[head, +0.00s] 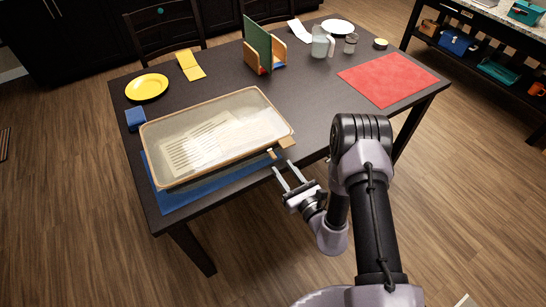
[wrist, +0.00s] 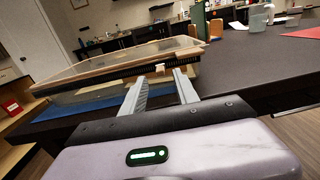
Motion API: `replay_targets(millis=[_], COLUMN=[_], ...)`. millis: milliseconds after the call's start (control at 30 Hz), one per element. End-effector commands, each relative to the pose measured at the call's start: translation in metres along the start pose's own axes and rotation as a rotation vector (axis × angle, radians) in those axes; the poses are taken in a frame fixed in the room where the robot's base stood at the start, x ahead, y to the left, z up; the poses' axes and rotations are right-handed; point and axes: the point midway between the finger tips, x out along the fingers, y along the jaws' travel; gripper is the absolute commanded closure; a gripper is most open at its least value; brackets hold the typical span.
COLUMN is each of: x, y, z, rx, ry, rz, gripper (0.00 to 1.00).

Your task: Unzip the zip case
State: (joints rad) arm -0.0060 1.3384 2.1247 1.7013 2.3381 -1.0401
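The zip case (head: 215,137) is a flat, clear-topped case with a tan rim, lying on a blue mat at the table's near left. Pale striped contents show through its top. In the wrist view, the zip case (wrist: 95,92) shows a dark zip track (wrist: 118,76) along its near side, with a small tan zip pull (wrist: 160,68) on it. The pull (head: 272,154) also shows at the case's near right side in the head view. My gripper (head: 284,166) is open and empty just off that side, its fingers (wrist: 159,78) pointing toward the pull, apparently without touching it.
The blue mat (head: 175,201) reaches the table's near edge. A blue block (head: 135,118) and yellow plate (head: 147,87) stand behind the case. A file rack (head: 264,55), pitcher (head: 321,42) and jar (head: 351,43) stand farther back. A red mat (head: 387,79) lies right; the table's middle is clear.

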Motion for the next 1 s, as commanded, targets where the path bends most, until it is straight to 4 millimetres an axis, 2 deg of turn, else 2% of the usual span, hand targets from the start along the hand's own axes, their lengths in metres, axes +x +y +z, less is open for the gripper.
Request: replay_targets(millis=[100, 300, 467, 700, 767, 900, 1000], x=[0.030, 0.061, 0.071, 0.071, 0.071, 0.071, 0.071], y=[0.001, 0.000, 0.000, -0.001, -0.001, -0.001, -0.001], z=[-0.001, -0.001, 0.000, 0.000, 0.000, 0.000, 0.000], rx=[-0.003, -0.001, 0.001, 0.002, 0.002, 0.001, 0.001], ry=[-0.004, -0.001, 0.000, 0.001, 0.001, 0.001, 0.001], rz=[0.003, 0.000, -0.001, -0.002, -0.002, -0.002, -0.001], gripper=[0.64, 0.64, 0.64, 0.64, 0.73, 1.00, 1.00])
